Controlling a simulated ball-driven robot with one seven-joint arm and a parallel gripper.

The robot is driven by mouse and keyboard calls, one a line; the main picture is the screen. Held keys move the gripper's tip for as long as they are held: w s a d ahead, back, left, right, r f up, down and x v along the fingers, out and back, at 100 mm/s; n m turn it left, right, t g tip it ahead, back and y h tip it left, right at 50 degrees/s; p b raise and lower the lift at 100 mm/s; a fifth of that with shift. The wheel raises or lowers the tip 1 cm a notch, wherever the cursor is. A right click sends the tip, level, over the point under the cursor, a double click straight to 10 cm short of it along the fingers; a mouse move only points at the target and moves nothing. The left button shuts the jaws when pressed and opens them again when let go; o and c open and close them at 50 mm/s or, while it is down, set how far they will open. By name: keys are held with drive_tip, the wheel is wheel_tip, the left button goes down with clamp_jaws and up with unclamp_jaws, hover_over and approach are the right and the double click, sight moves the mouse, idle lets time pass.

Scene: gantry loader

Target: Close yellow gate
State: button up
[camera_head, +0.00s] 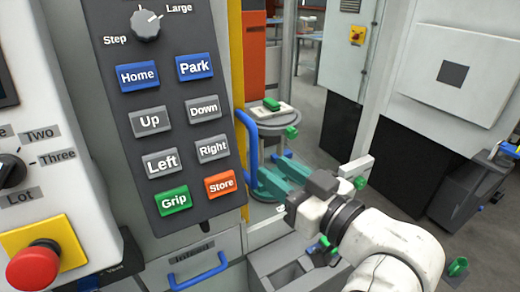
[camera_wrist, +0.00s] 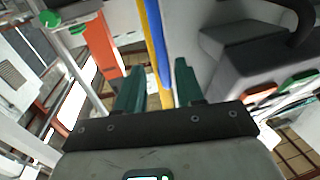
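The yellow gate shows as a narrow upright yellow strip (camera_head: 237,60) just right of the button panel, seen nearly edge-on. Its blue bar handle (camera_head: 250,143) stands out on the right side of the strip. My gripper (camera_head: 264,176) has teal fingers pointing left toward the lower part of the handle. In the wrist view, my gripper (camera_wrist: 159,72) is open, and the blue handle (camera_wrist: 161,42) and yellow strip (camera_wrist: 146,42) run down into the gap between the fingers. The fingers stand apart; I cannot tell whether either touches the handle.
The button panel (camera_head: 150,110) and red stop button (camera_head: 34,265) stand at left. Behind my gripper is a round stand (camera_head: 283,143) bearing a green-topped item (camera_head: 271,104). A grey cabinet (camera_head: 450,70) stands at right. A drawer with a blue handle (camera_head: 198,272) lies below.

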sight(256, 159)
drive_tip(key=p+x, duration=0.1)
drive_tip(key=x, duration=0.6)
drive_tip(key=shift+s+f, duration=0.1)
drive_tip(key=shift+c, duration=0.3)
clamp_jaws()
